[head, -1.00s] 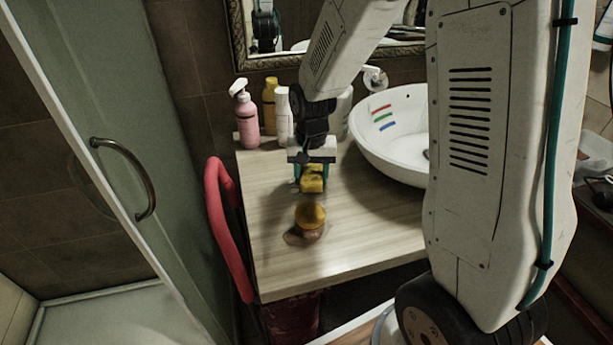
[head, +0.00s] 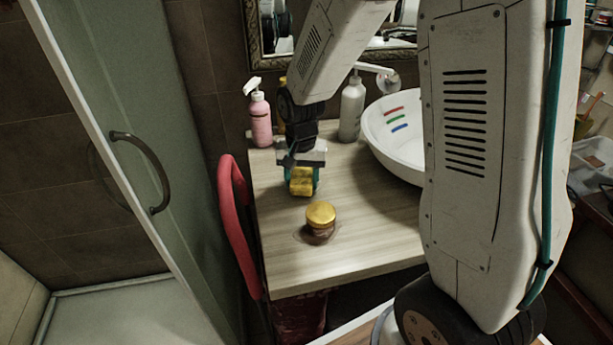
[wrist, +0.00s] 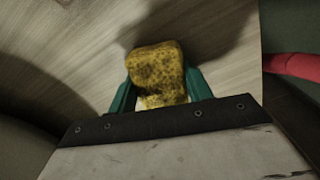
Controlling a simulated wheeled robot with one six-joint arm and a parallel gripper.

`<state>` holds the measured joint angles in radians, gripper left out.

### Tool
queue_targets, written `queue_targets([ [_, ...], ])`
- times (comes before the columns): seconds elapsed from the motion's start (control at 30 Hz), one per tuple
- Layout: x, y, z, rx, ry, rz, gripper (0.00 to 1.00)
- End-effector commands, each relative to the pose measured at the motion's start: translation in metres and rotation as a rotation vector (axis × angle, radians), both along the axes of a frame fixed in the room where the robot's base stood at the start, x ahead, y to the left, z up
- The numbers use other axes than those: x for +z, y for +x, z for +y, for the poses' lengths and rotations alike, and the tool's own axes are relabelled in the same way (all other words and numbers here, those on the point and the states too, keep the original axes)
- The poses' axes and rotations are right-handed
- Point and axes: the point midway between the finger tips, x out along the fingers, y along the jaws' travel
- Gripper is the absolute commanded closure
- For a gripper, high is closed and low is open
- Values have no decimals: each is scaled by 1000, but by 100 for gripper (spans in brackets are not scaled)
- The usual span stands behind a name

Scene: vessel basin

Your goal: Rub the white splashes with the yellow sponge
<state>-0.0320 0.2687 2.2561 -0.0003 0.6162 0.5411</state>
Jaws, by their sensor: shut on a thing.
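My gripper (head: 302,184) is shut on the yellow sponge (head: 302,179), low over the left part of the wooden counter (head: 375,225). I cannot tell whether the sponge touches the wood. In the wrist view the speckled yellow sponge (wrist: 157,72) sits between the teal fingers of my gripper (wrist: 158,88). A small pale patch (wrist: 152,103) shows under the sponge's near edge; I cannot tell if it is a splash. No white splashes can be made out clearly; the sponge and arm hide part of the counter.
A gold-lidded jar (head: 320,220) stands near the sponge, with a brownish patch around it. A pink pump bottle (head: 260,117) and a grey bottle (head: 352,108) stand behind. A white basin (head: 392,150) is to the right. A red curved bar (head: 237,225) runs along the left edge.

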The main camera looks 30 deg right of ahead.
Motion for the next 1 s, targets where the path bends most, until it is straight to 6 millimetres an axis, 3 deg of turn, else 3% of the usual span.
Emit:
queue_targets([
  [0.8, 75, 0, -1, -8, 0, -2, 75],
  [1.0, 81, 0, -1, -8, 0, 0, 75],
])
